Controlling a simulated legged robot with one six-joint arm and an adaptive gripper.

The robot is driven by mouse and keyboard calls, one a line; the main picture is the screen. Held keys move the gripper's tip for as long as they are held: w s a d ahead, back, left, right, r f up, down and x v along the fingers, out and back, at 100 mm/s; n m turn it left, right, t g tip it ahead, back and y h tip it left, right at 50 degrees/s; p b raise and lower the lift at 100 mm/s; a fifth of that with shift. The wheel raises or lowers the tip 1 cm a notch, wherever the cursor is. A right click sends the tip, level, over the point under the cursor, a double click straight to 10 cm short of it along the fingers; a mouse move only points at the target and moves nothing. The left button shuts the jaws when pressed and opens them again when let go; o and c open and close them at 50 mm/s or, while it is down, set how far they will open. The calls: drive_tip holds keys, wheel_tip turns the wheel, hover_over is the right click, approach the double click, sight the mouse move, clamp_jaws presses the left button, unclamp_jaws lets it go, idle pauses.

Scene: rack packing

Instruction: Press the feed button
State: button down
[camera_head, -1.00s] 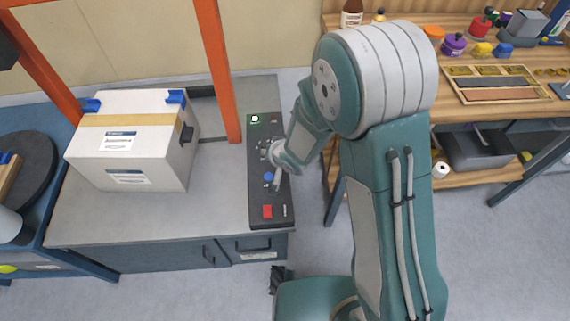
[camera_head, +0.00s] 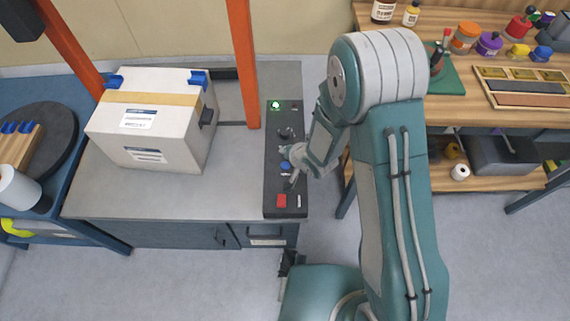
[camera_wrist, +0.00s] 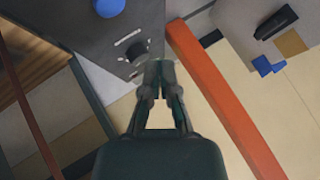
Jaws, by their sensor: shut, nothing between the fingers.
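A dark control panel (camera_head: 271,190) runs along the right side of the grey worktop. It carries a lit green control (camera_head: 275,105) at the far end, a black knob (camera_head: 286,132), a blue button (camera_head: 285,165) and a red square button (camera_head: 281,201) at the near end. No label is readable, so I cannot tell which is the feed button. My gripper (camera_wrist: 160,64) is shut and empty over the panel. In the wrist view its fingertips appear beside the black knob (camera_wrist: 137,50), with the blue button (camera_wrist: 108,8) farther up; contact cannot be told.
A white taped box (camera_head: 150,120) with blue clips stands left of the panel. A wooden workbench (camera_head: 400,175) with jars and trays stands to the right, with open floor in front.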

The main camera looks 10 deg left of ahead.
sight(282, 162)
drive_tip(key=shift+f, duration=2.9)
drive_tip(key=shift+f, duration=0.3)
drive_tip(key=shift+f, duration=0.45)
drive_tip(key=shift+r, duration=3.4)
